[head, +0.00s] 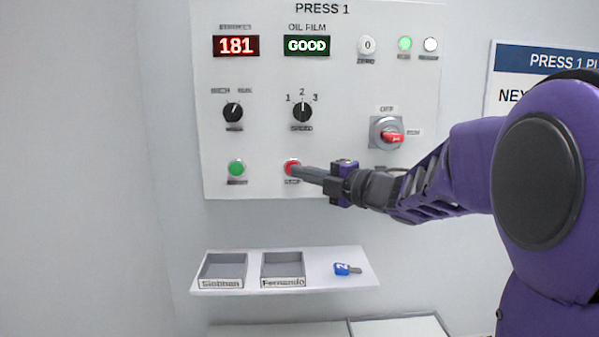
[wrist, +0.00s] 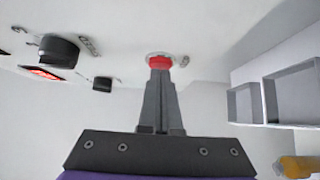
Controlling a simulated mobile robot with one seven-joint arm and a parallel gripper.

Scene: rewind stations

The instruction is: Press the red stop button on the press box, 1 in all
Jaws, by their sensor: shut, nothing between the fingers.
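The press box (head: 350,90) is a white panel on the wall, headed "PRESS 1". Its red stop button (head: 291,165) sits at the lower middle, right of a green button (head: 237,168). My gripper (head: 298,170) is shut and empty, with its fingertips at the red button and partly covering it. In the wrist view the shut fingertips (wrist: 160,68) line up with the red button (wrist: 160,60) and meet its lower edge. I cannot tell whether they touch it or whether it is pushed in.
Displays read 181 (head: 236,46) and GOOD (head: 307,45). A green lamp (head: 405,43) is lit. Below, a shelf (head: 320,280) holds two named trays and a blue-tagged key (head: 346,269).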

